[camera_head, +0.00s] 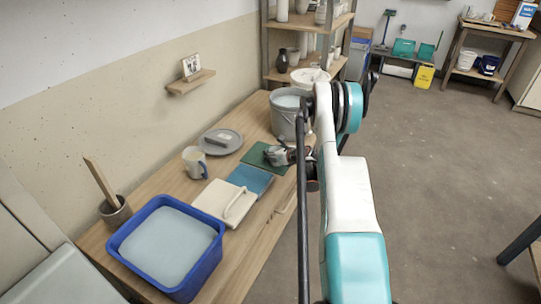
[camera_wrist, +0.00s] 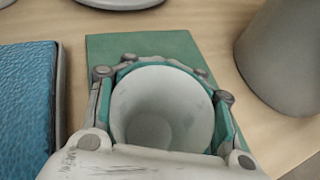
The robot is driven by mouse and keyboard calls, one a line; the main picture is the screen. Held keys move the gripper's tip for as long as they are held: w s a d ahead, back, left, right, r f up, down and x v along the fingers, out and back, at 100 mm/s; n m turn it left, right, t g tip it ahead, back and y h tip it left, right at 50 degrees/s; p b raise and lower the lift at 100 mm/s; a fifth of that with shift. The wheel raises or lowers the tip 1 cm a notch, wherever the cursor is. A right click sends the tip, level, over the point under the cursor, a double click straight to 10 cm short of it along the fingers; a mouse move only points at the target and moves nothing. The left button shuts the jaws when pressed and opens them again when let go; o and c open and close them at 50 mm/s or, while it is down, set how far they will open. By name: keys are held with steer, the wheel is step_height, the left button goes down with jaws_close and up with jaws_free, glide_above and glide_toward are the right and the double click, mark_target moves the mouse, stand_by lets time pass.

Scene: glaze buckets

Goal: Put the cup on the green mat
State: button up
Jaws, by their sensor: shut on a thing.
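A pale grey-white cup (camera_wrist: 160,108) shows its open mouth in the wrist view. My gripper (camera_wrist: 164,65) is shut around the cup, with its teal-lined fingers wrapped along both sides. The green mat (camera_wrist: 135,44) lies behind and beneath the cup in this view. In the head view, the green mat (camera_head: 254,154) lies on the wooden table, and my gripper (camera_head: 280,156) is over its right part. The cup is mostly hidden there by my gripper and arm. I cannot tell whether the cup's base touches the mat.
A blue textured tile (camera_head: 251,178) lies beside the mat, and a grey bucket (camera_head: 285,123) stands close behind my gripper. A mug (camera_head: 195,162), a grey plate (camera_head: 234,140), a white board (camera_head: 213,204) and a blue tub (camera_head: 208,252) occupy the table further left and nearer.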

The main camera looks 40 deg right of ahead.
steer(key=o, duration=1.5)
steer(key=shift+s+r, duration=0.15)
steer(key=shift+r, duration=0.05)
steer(key=p+v, duration=0.3)
steer(key=v, duration=0.8)
steer(key=shift+s+r+p, duration=0.2)
steer(key=shift+s+p, duration=0.1)
